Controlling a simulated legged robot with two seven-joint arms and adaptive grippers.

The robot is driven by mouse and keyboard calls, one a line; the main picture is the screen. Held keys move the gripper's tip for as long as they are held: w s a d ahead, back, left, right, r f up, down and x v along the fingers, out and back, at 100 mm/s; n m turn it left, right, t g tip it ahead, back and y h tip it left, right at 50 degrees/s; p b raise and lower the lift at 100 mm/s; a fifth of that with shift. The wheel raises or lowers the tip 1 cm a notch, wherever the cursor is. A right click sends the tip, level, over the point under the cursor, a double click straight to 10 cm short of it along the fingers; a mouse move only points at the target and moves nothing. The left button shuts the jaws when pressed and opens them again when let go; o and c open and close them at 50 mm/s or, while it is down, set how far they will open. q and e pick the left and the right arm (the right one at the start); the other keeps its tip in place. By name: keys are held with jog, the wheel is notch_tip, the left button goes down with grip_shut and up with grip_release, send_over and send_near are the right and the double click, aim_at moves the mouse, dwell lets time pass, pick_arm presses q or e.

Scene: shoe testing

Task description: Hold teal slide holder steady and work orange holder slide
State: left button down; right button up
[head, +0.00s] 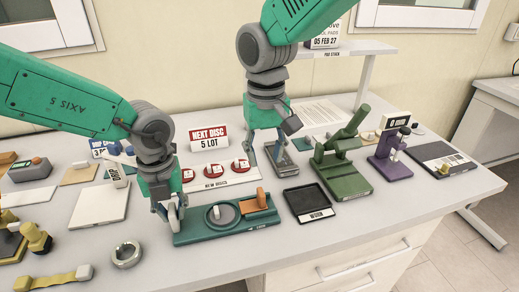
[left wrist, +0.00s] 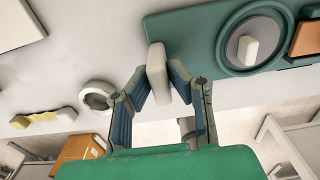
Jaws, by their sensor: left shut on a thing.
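The teal slide holder (head: 195,238) lies flat near the table's front edge, with a round grey disc (head: 222,215) in its middle. The orange holder slide (head: 258,203) sits at its right end and is partly cut off in the left wrist view (left wrist: 306,38). My left gripper (head: 174,218) is at the holder's left end. In the left wrist view its fingers are shut on a pale upright tab (left wrist: 157,72) at that end. My right gripper (head: 266,160) is behind the holder, above the table, with its fingers apart and nothing seen between them.
Red discs (head: 217,171) lie on a white strip behind the holder. A black tray (head: 308,203) is to its right, then a green press (head: 342,175) and a purple stand (head: 388,160). A metal ring (head: 127,255) lies to the left. The table front before the holder is clear.

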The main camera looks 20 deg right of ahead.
pick_arm(q)
jog(key=c, duration=1.4)
grip_release()
